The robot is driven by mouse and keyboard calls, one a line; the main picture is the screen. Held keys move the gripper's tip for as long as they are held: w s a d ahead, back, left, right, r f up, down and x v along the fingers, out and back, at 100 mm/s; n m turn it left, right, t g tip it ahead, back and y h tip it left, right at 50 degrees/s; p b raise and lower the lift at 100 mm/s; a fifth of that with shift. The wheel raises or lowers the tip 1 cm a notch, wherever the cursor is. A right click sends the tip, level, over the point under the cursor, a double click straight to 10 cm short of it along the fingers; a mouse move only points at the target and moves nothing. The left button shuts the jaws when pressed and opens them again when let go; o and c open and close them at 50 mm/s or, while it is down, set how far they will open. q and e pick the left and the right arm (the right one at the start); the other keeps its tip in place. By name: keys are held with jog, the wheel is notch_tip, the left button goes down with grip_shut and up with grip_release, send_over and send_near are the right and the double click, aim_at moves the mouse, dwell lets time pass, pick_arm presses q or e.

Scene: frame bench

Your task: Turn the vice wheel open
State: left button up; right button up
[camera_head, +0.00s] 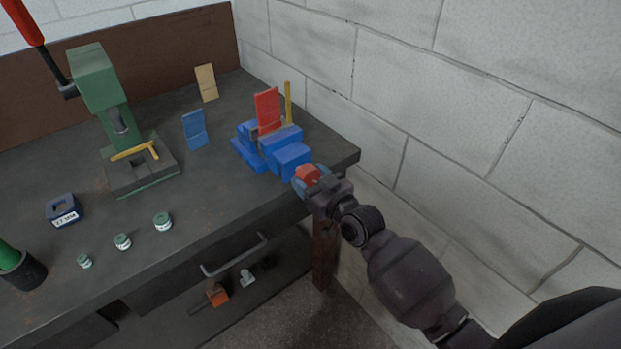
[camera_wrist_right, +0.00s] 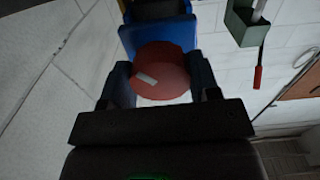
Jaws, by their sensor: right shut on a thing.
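The blue vice (camera_head: 287,155) stands at the right end of the dark bench. A red plate and a yellow strip stand upright at its jaws. Its round red wheel (camera_head: 307,174) is at the front end, just past the bench edge. My right gripper (camera_head: 312,181) is at the wheel, and its fingers partly cover it. In the right wrist view the red wheel (camera_wrist_right: 161,68), with a small pale mark on its face, sits between the two dark fingers of my gripper (camera_wrist_right: 160,85), which is shut on it. The blue vice body (camera_wrist_right: 156,35) is behind the wheel. My left gripper is not in view.
A green press (camera_head: 105,90) with a red-handled lever stands at the back left. Blue (camera_head: 195,130) and tan (camera_head: 206,82) plates stand near it. Several small green-topped jars (camera_head: 163,221) and a dark blue block (camera_head: 63,209) lie in front. A white block wall (camera_head: 440,110) is close on the right.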

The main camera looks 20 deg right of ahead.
jog(key=shift+r+n+p, duration=0.2)
jog(key=shift+n+p, duration=0.5)
jog(key=shift+n, duration=0.4)
jog(key=shift+n+p, duration=0.5)
jog(key=shift+n, duration=0.5)
jog(key=o, duration=0.9)
jog(key=shift+w+f, duration=0.1)
jog(key=shift+f, duration=0.05)
